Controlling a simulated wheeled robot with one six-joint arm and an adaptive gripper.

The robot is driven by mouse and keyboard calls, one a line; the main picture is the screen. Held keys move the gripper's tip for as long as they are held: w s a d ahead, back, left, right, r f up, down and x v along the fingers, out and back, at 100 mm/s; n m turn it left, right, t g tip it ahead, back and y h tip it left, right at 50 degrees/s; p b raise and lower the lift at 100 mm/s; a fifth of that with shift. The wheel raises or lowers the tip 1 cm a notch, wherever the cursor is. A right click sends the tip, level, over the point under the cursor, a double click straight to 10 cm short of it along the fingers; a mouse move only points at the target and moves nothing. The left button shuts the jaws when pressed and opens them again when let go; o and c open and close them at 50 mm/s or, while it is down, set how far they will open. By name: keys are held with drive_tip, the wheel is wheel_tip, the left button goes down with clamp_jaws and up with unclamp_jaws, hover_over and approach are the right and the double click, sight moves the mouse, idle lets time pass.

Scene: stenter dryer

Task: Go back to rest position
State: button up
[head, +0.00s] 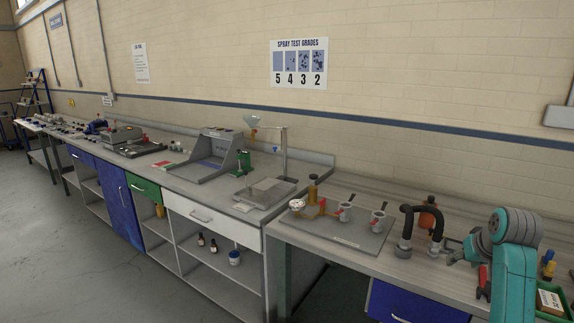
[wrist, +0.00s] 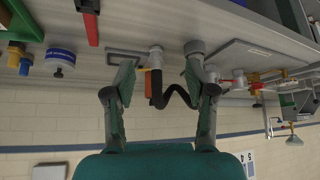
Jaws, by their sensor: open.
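My gripper (wrist: 158,78) is open, and its two fingers stand well apart in the wrist view with nothing held between them. In the head view my gripper (head: 458,256) is small and partly hidden, at the end of my teal arm low over the right bench. A black bent hose (head: 421,210) with grey ends stands on the bench just left of it. The hose (wrist: 180,93) also shows beyond the fingers in the wrist view, which looks upside down. An orange part (head: 431,217) is behind the hose. I cannot tell whether a finger touches anything.
A grey plate (head: 345,240) with a gauge (head: 297,204) and two metal cups lies left of the hose. A red-handled tool (head: 484,281) and a green tray (head: 550,302) lie near my arm. A spray stand (head: 284,150) rises farther left. The floor (head: 75,235) at left is clear.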

drive_tip(key=s+a+f+t, duration=0.1)
drive_tip(key=s+a+f, duration=0.3)
drive_tip(key=f, duration=0.4)
drive_tip(key=s+a+f+t, duration=0.1)
drive_tip(key=s+a+f, duration=0.25)
drive_tip(key=f, duration=0.45)
drive_tip(key=s+a+f, duration=0.4)
drive_tip(key=a+f, duration=0.1)
drive_tip(key=f, duration=0.4)
drive_tip(key=s+a+f+t, duration=0.1)
drive_tip(key=s+a+f, duration=0.45)
drive_tip(key=s, duration=0.35)
drive_tip(key=s+a+r+n+t, duration=0.1)
drive_tip(key=s+a, duration=0.3)
drive_tip(key=s, duration=0.6)
drive_tip(key=s+a+r+t, duration=0.1)
drive_tip(key=s+a+t, duration=0.15)
drive_tip(key=s, duration=0.75)
drive_tip(key=s+a+r, duration=0.1)
drive_tip(key=s+r, duration=0.5)
drive_tip(key=s, duration=0.2)
drive_tip(key=s+a+r+n+t+y, duration=0.1)
drive_tip(key=s+a+r, duration=0.1)
drive_tip(key=s+r, duration=0.5)
drive_tip(key=shift+s+a, duration=0.3)
drive_tip(key=shift+s, duration=0.4)
drive_tip(key=shift+t, duration=0.25)
